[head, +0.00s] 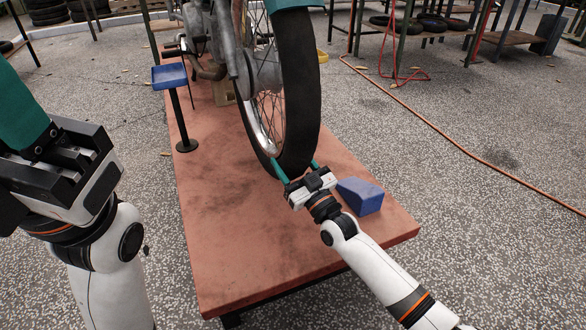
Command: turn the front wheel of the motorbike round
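The motorbike's front wheel (301,90), with a black tyre, spokes and a silver rim, stands upright over the reddish stand top (235,245). A teal fender (292,4) covers its top, cut off by the frame. My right gripper (296,166) is at the bottom of the tyre, one teal finger on each side. The fingers are spread about as wide as the tyre; I cannot tell whether they press on it. My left gripper (20,115) is close to the camera at the left edge, away from the wheel, its fingertips out of view.
A blue wedge block (360,196) lies on the stand top, just right of my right gripper. A blue-topped post (170,77) stands at the stand's left edge. An orange hose (440,126) crosses the floor at the right. Racks with tyres (435,23) stand behind.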

